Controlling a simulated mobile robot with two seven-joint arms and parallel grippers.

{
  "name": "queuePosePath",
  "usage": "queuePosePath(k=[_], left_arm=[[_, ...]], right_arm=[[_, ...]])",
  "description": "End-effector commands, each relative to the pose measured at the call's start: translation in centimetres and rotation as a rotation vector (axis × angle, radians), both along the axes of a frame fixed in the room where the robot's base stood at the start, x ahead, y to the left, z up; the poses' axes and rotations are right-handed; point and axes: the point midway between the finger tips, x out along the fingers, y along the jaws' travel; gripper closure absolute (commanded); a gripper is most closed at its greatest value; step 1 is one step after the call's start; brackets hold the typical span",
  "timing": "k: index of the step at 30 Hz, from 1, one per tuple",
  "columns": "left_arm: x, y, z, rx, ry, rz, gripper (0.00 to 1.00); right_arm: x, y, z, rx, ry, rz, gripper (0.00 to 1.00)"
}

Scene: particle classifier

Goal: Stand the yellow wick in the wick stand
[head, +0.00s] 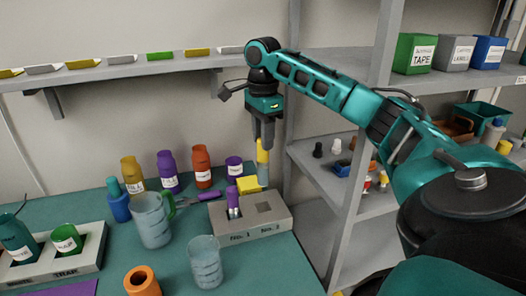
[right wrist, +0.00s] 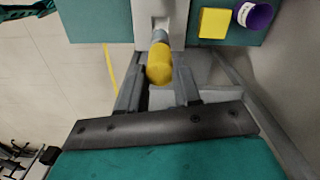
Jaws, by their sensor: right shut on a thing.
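The yellow wick (head: 263,158) has a yellow upper part and a grey-blue lower part. My right gripper (head: 264,146) points down and is shut on its yellow top, holding it roughly upright. In the right wrist view the yellow wick (right wrist: 159,65) shows between the fingers (right wrist: 158,92). The grey wick stand (head: 267,226) has two square sockets, marked No. 1 and No. 2. A purple wick (head: 233,198) stands in No. 1; No. 2 is empty. The yellow wick's lower end shows just above the No. 2 socket in the picture; I cannot tell its exact height. My left gripper is out of view.
A yellow block (head: 248,184) and a purple bottle (head: 234,168) are close behind the stand. Two beakers, a clear one (head: 205,264) and one with a green handle (head: 152,220), stand to its left. A shelf post (head: 293,95) rises close to the right.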

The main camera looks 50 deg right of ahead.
Motion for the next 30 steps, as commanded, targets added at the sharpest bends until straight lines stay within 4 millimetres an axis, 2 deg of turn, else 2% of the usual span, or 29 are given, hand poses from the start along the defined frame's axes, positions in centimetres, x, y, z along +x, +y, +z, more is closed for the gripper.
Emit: queuePosePath(k=[3, 9, 14, 22, 30], left_arm=[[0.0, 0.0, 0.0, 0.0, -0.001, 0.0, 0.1], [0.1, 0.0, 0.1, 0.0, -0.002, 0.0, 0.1], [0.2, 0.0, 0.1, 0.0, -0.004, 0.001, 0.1], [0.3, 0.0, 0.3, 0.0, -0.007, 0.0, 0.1], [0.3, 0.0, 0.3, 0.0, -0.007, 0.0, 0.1]], right_arm=[[-0.1, 0.0, -3.4, -0.001, 0.006, -0.001, 1.0], [-0.1, 0.0, -7.3, 0.001, 0.002, 0.0, 1.0], [0.0, 0.0, -8.5, 0.001, 0.001, -0.001, 1.0], [0.0, 0.0, -12.2, 0.001, 0.0, -0.001, 1.0], [0.0, 0.0, -12.6, 0.001, -0.001, -0.001, 1.0]])
